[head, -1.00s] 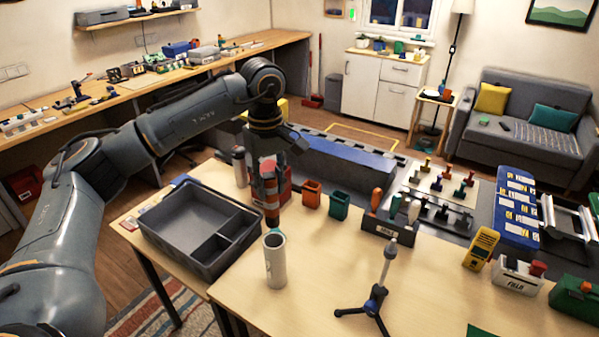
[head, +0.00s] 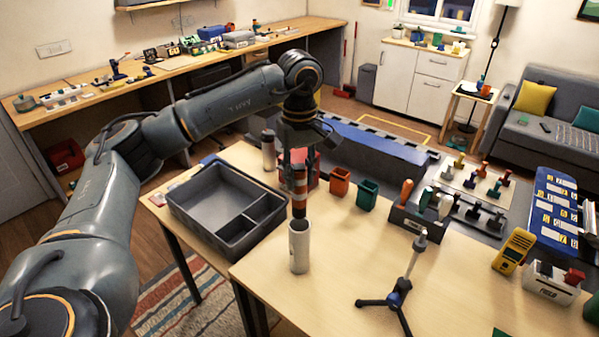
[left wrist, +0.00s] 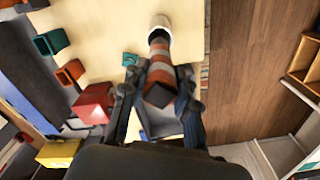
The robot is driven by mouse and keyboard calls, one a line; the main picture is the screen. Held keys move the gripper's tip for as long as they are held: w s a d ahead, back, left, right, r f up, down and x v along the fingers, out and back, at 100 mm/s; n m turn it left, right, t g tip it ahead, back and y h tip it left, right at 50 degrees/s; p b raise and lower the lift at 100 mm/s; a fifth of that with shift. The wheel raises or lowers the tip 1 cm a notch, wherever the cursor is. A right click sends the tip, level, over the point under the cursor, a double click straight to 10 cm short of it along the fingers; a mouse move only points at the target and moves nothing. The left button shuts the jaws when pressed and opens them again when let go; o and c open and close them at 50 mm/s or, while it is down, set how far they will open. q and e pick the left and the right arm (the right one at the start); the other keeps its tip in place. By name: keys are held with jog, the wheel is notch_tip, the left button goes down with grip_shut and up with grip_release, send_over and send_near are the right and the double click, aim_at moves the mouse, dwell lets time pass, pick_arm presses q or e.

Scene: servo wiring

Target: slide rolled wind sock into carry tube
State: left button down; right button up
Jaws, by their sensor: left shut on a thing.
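The rolled wind sock (head: 299,182), striped orange, white and dark, hangs upright from my left gripper (head: 298,158), which is shut on its upper part. The white carry tube (head: 299,252) stands upright on the table directly below. The sock's lower end is at the tube's open mouth; I cannot tell whether it is just above or slightly inside. In the left wrist view my gripper (left wrist: 157,98) has a finger on each side of the sock (left wrist: 160,72), whose far end lines up with the tube's rim (left wrist: 160,24). My right gripper is out of view.
A grey divided tray (head: 185,212) stands left of the tube. An orange cup (head: 338,190), a green cup (head: 367,195) and a dark tool holder (head: 415,220) stand behind right. A small tripod stand (head: 400,290) is at front right. Table around the tube is clear.

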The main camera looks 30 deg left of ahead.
aim_at(300, 167)
pick_arm(q)
jog(key=shift+f+b, duration=2.95)
jog(key=shift+f, duration=1.4)
jog(key=c, duration=0.9)
grip_release()
jog(key=shift+c, duration=0.2)
jog(key=shift+r, duration=0.1)
notch_tip(300, 167, up, 12)
jog(key=shift+f, duration=0.1)
